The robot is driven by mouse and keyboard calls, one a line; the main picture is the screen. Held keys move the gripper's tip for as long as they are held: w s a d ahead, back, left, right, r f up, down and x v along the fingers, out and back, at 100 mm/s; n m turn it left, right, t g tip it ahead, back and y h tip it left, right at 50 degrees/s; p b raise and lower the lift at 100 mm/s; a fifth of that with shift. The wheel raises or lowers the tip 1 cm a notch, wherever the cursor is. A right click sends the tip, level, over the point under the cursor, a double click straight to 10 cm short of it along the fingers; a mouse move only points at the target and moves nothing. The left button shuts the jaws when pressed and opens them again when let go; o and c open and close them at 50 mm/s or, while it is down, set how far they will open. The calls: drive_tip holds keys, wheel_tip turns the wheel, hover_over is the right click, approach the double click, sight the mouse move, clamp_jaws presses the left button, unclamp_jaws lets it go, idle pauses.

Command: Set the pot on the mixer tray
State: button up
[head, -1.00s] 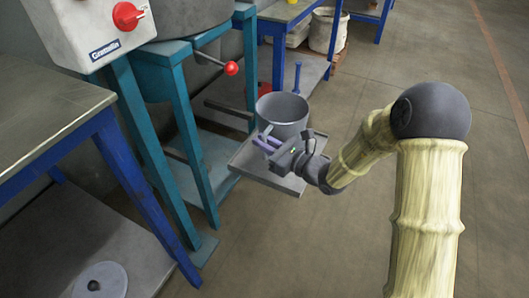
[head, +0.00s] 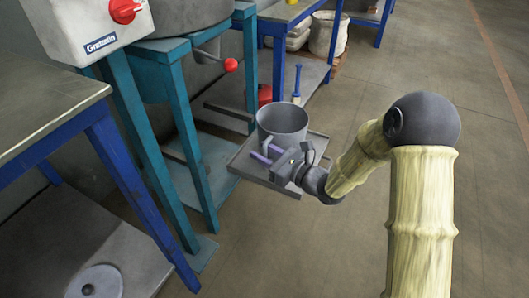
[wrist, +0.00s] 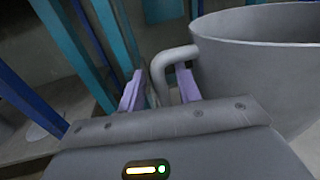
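The grey pot (head: 283,122) stands upright on the flat grey mixer tray (head: 247,168), toward its far side. Its lower part is partly hidden by my gripper in the head view. In the wrist view the pot (wrist: 265,75) fills the right side, and its curved handle (wrist: 160,70) shows between my fingers. My gripper (head: 265,154) is at the near side of the pot, over the tray. In the wrist view my gripper (wrist: 160,90) is open, with its purple fingers apart; the left finger is clear of the handle, and I cannot tell whether the right finger touches it.
The teal mixer frame (head: 190,150) stands left of the tray, with a red-knobbed lever (head: 231,65) above. A blue-legged table (head: 125,165) is at the near left. A blue-handled tool (head: 297,80) stands behind the pot. Open floor (head: 440,80) lies to the right.

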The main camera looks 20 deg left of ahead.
drive_tip(key=shift+r, duration=0.15)
drive_tip(key=shift+d+p, duration=0.3)
drive_tip(key=p+v, duration=0.4)
drive_tip(key=v, duration=0.7)
drive_tip(key=shift+s+d, duration=0.2)
drive_tip(key=shift+s, duration=0.1)
